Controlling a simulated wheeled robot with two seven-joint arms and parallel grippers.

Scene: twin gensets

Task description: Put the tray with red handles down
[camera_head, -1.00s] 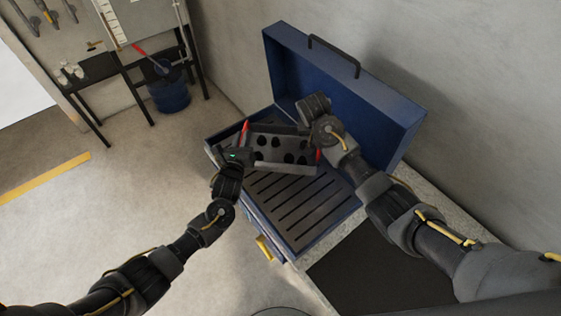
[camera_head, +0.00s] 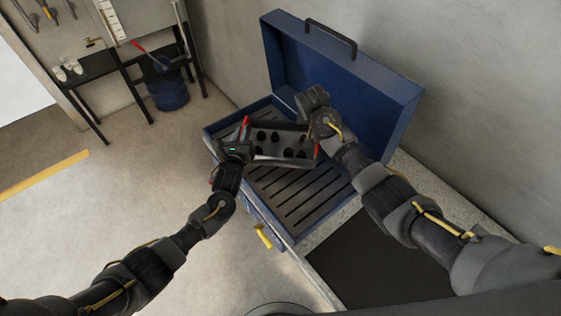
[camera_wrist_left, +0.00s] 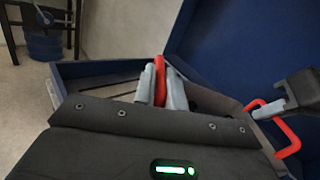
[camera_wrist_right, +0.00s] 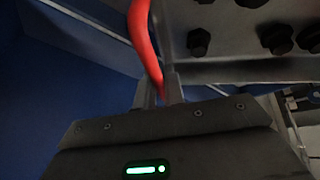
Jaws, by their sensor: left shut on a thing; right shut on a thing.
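The grey tray with red handles (camera_head: 281,156) is over the slatted bed of the open blue chest (camera_head: 296,205). Several dark knob-like pieces sit in it. My left gripper (camera_head: 240,140) is shut on the tray's left red handle, which shows between the fingers (camera_wrist_left: 160,85) in the left wrist view. My right gripper (camera_head: 318,143) is shut on the other red handle; the right wrist view shows that handle (camera_wrist_right: 146,45) running down to the fingers (camera_wrist_right: 161,92). Whether the tray's underside touches the slats is hidden.
The chest's raised lid (camera_head: 345,85) with a black handle stands behind the tray, near the wall. A dark mat (camera_head: 375,265) lies at the front right. A table (camera_head: 95,70) and a blue bucket (camera_head: 168,92) stand at the back left. Slats in front of the tray are bare.

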